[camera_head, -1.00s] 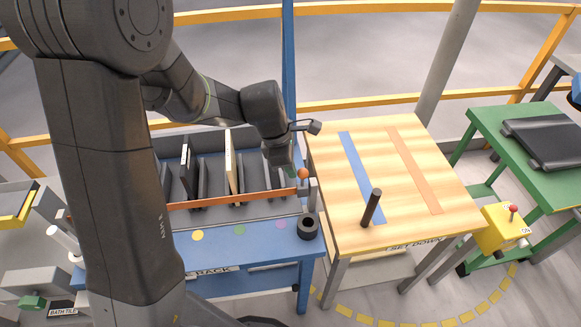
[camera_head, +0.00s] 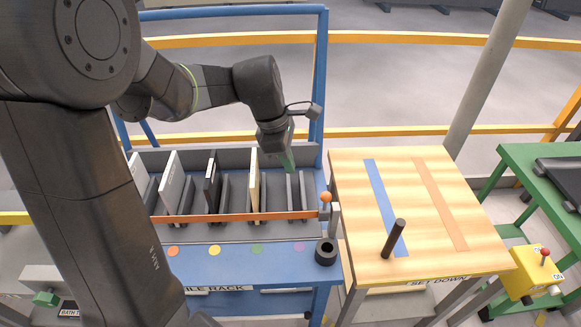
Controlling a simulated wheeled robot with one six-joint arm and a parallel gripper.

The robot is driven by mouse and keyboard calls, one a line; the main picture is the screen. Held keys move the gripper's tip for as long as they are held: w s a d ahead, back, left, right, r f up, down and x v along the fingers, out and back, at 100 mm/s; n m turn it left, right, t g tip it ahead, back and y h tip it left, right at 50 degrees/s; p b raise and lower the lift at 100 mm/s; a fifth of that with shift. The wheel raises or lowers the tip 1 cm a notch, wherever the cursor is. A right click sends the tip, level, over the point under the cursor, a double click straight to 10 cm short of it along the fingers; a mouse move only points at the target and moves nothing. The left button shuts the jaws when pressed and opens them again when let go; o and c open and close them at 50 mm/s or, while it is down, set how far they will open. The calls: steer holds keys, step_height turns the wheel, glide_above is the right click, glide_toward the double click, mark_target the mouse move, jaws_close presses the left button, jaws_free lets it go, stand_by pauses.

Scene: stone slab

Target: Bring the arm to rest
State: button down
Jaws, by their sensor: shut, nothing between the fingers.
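My arm is dark grey, reaching from the left over the blue tile rack (camera_head: 230,275). My gripper (camera_head: 288,163) points down above the rack's right part, near its back wall. It is shut and holds nothing; greenish surfaces show at its fingers. The fingertips overlap the rack's right slots in the picture, and I cannot tell how far above them they are. A white tile (camera_head: 172,180), a black tile (camera_head: 211,182) and a cream tile (camera_head: 254,182) stand upright in the rack, left of my gripper.
An orange-knobbed post (camera_head: 326,198) and a black ring-shaped holder (camera_head: 325,252) are at the rack's right end. The wooden set-down table (camera_head: 440,215) is right of it, with an upright dark peg (camera_head: 393,239). A yellow box (camera_head: 530,272) stands by a green table (camera_head: 545,180).

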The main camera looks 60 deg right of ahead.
steer(key=a+x, duration=0.1)
steer(key=x, duration=0.8)
steer(key=shift+s+d+p, duration=0.25)
steer(key=shift+s+p, duration=0.05)
steer(key=shift+p, duration=0.1)
stand_by(0.4)
